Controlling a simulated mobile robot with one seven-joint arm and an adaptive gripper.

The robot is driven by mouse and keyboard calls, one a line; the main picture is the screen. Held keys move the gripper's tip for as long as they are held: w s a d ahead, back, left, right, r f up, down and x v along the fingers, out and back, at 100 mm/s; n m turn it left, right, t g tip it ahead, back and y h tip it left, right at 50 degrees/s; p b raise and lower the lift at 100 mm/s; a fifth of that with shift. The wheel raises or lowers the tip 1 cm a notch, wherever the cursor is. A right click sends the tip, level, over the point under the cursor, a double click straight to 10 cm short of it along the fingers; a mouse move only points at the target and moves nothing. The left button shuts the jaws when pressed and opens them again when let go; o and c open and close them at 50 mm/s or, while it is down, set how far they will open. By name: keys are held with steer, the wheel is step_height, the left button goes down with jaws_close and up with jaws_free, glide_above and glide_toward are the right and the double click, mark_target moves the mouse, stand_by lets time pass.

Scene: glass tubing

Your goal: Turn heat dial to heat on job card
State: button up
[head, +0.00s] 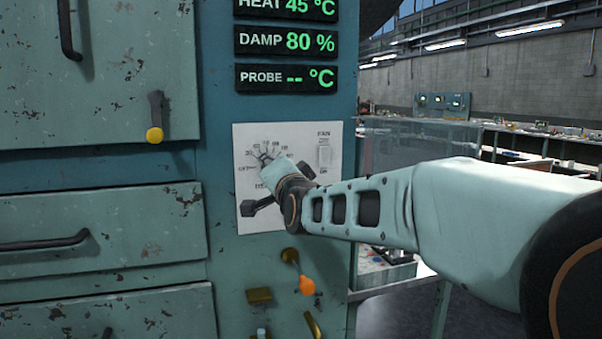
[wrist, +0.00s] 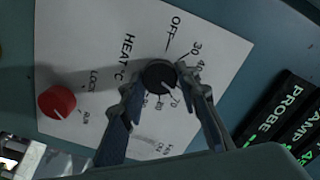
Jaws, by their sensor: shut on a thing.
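The heat dial (wrist: 159,77) is a black round knob on a white printed plate (wrist: 85,30) marked "HEAT °C", with OFF and numbers around it. My gripper (wrist: 158,82) is shut on the dial, one finger on each side, in the wrist view. A small pale mark on the dial appears to point toward the 70, but it is too small to be sure. In the head view my gripper covers the dial, and the plate (head: 244,140) shows around it. A heat display (head: 287,8) reads 45 °C. I see no readable job card.
A red knob (wrist: 57,100) marked LOCK and RUN is beside the dial. Displays for damp (head: 286,42), 80 %, and probe (head: 287,78), blank, are above. An orange-tipped lever (head: 305,285) is below the plate. Drawers with handles (head: 45,242) are at left.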

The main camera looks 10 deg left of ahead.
steer(key=o, duration=1.2)
steer(key=shift+c, duration=0.2)
steer(key=shift+r, duration=0.1)
step_height(320, 180, up, 8)
steer(key=shift+s+a+r, duration=0.1)
steer(key=shift+r, duration=0.85)
